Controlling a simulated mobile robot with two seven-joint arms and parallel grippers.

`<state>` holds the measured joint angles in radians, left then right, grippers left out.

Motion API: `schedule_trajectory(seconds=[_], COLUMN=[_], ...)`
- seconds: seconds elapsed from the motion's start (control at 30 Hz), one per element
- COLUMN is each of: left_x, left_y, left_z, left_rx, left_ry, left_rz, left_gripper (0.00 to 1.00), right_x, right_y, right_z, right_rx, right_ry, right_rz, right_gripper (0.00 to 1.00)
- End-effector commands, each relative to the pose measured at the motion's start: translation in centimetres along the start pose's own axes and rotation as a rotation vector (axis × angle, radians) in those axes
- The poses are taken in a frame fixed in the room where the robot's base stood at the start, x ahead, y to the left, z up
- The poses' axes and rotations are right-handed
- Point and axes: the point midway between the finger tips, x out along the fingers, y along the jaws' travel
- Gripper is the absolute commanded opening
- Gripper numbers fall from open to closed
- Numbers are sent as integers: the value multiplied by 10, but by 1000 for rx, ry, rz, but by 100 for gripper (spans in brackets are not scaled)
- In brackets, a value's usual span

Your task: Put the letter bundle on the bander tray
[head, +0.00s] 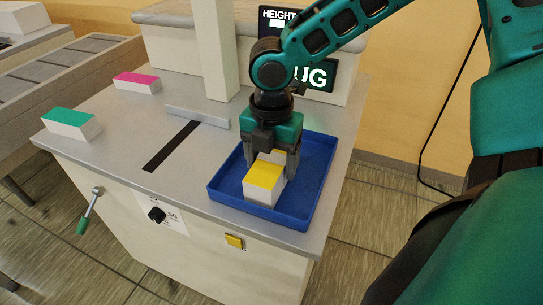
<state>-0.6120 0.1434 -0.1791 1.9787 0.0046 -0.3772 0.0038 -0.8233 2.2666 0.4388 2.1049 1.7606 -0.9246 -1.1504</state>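A white letter bundle with a yellow top (263,181) is in the blue tray (318,182), which sits at the right front of the machine top. My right gripper (271,163) points down into the tray, its two fingers on either side of the far part of this bundle and shut on it. The fingers hide part of the bundle, and I cannot tell if its underside touches the tray floor. Two more bundles lie on the machine top: a pink-topped one (138,82) at the back left and a green-topped one (71,123) at the left edge. My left gripper is not in view.
A dark slot (171,146) and a low grey bar (198,117) lie left of the tray. A pale post (219,55) and a dark sign (314,76) stand behind.

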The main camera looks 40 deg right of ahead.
Motion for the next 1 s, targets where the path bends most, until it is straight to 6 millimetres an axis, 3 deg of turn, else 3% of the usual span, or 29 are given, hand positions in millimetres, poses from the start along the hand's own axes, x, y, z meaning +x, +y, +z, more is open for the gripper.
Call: schedule_trajectory(seconds=[0.13,0.47,1.0], left_x=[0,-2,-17], left_y=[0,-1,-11], left_z=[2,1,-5], left_rx=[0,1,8], left_ry=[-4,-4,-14], left_rz=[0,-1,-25], left_gripper=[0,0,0], right_x=[0,-7,-108], right_y=[0,1,1], right_z=[0,0,0], right_rx=[0,1,0], right_ry=[0,0,-1], right_rz=[0,2,4], right_gripper=[88,88,88])
